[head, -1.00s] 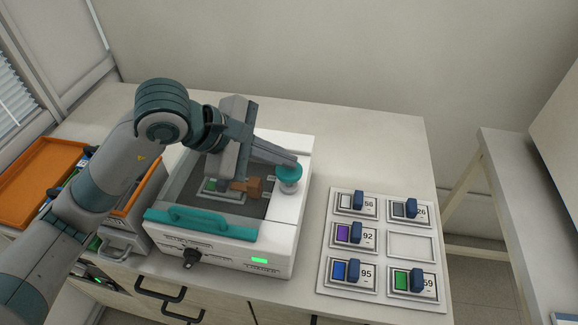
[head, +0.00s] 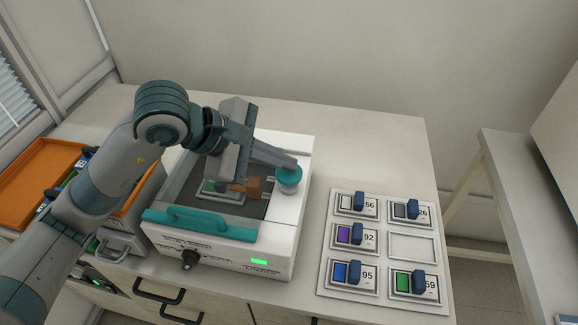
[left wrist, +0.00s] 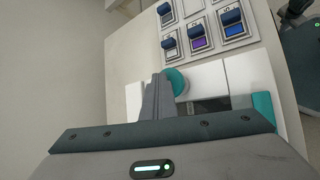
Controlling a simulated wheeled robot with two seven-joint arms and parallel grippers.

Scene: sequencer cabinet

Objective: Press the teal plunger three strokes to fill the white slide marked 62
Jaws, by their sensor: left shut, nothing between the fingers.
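The teal plunger (head: 289,175) stands on the right side of the white machine's top (head: 291,205). My left gripper (head: 297,164) is shut and empty, with its fingertips at the plunger's cap and seemingly touching it. In the left wrist view, the shut fingers (left wrist: 160,92) are beside the teal cap (left wrist: 178,82). Through the machine's dark window, a pale slide with a green patch (head: 209,186) lies next to an orange-brown block (head: 251,187). I cannot read a 62 on it. My arm partly covers the window. My right gripper is out of view.
A rack (head: 411,247) of several coloured slides with blue grips stands to the right, with one empty slot. An orange tray (head: 40,174) is at left.

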